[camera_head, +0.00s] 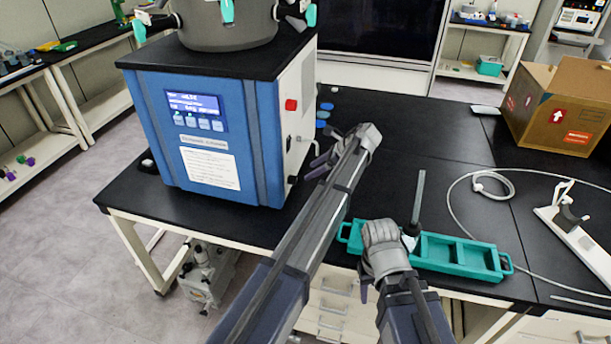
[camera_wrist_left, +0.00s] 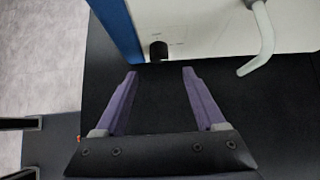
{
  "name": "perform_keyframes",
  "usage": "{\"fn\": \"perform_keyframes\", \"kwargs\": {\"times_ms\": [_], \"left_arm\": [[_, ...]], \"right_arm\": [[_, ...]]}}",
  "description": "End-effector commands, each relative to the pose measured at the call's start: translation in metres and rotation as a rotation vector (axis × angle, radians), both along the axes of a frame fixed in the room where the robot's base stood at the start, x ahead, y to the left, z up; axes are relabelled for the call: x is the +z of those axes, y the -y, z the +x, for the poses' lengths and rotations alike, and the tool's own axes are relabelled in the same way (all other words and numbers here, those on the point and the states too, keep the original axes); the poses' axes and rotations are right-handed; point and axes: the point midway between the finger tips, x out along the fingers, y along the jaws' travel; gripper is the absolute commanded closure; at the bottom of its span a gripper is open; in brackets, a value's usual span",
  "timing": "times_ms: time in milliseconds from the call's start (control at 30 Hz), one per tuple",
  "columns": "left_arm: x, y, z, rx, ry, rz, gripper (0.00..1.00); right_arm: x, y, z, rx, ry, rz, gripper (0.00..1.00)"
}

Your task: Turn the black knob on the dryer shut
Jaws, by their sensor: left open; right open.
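The freeze dryer (camera_head: 172,152) is a blue box with a white side panel on the black bench. Its black knob (camera_wrist_left: 158,50) sits low on the white panel in the left wrist view; in the head view a small dark spot low on that panel appears to be it. My left gripper (camera_head: 318,166) is beside the panel. In the left wrist view my left gripper (camera_wrist_left: 160,73) is open and empty, its purple fingers pointing at the panel, with the knob just beyond and between the fingertips. My right gripper (camera_head: 370,282) is open near the teal tray, its fingers partly hidden.
A pale curved tube (camera_wrist_left: 262,40) hangs from the panel, right of the knob. A red switch (camera_head: 291,105) is higher on the panel. The teal tray (camera_head: 460,262) lies at the bench front. A cardboard box (camera_head: 548,105) and white tubing (camera_head: 452,205) are to the right.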

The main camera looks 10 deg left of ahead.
Motion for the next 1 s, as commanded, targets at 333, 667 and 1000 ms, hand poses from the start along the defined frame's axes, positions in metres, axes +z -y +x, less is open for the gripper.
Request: {"fn": "perform_keyframes", "kwargs": {"times_ms": [333, 667, 1000], "left_arm": [[-0.024, -0.019, 0.0, 0.003, 0.001, -0.002, 0.28], [-0.055, -0.051, 0.002, 0.003, 0.001, -0.003, 0.28], [-0.055, -0.054, 0.002, 0.001, 0.002, -0.003, 0.31]], "right_arm": [[-0.024, 0.0, 0.0, 0.0, 0.0, 0.0, 0.5], [-0.055, 0.0, 0.0, 0.0, 0.0, 0.0, 0.5], [-0.055, 0.0, 0.0, 0.0, 0.0, 0.0, 0.5]]}}
